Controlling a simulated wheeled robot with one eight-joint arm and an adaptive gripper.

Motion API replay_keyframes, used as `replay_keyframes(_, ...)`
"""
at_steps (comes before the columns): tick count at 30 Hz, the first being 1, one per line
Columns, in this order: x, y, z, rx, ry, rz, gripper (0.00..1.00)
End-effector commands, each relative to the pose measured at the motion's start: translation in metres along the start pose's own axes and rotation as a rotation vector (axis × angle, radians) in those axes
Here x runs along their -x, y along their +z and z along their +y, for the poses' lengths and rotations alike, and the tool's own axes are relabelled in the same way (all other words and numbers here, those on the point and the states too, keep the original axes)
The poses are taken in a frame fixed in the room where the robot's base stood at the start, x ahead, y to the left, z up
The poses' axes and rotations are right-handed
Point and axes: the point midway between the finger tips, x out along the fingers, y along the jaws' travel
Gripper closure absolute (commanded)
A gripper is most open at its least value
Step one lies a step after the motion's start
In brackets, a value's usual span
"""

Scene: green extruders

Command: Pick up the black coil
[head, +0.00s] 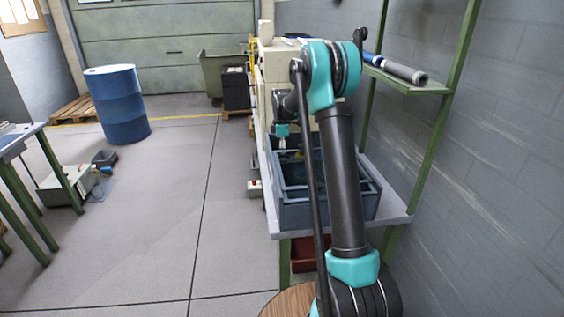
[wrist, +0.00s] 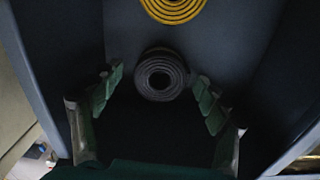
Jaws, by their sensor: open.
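In the wrist view the black coil (wrist: 161,75) is a dark ring with a round hole, lying on the dark floor of a bin (wrist: 225,35). My gripper (wrist: 159,80) is open, with one green-padded finger to the left of the coil and one to the right. Neither finger appears to touch the coil. In the head view my gripper (head: 283,145) is at the blue-grey bin (head: 300,216). The black coil cannot be made out in the head view, behind the bin's walls and my arm.
A yellow coil (wrist: 175,8) lies beyond the black coil, cut off by the wrist view's top edge. The bin walls rise close on both sides. The bin stands on a table (head: 397,215) beside a green shelf frame (head: 440,130). Open floor lies to the left.

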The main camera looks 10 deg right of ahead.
Motion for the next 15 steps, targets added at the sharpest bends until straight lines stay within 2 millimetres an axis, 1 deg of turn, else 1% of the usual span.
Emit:
replay_keyframes(1,-0.007,0.000,0.000,0.000,0.000,0.000,0.25)
replay_keyframes(4,-0.016,0.000,0.000,0.000,0.000,0.000,0.25)
replay_keyframes(12,-0.018,0.000,0.000,0.000,0.000,0.000,0.25)
replay_keyframes(14,-0.018,0.000,0.000,0.000,0.000,0.000,0.31)
replay_keyframes(15,-0.018,0.000,0.000,0.000,0.000,0.000,0.36)
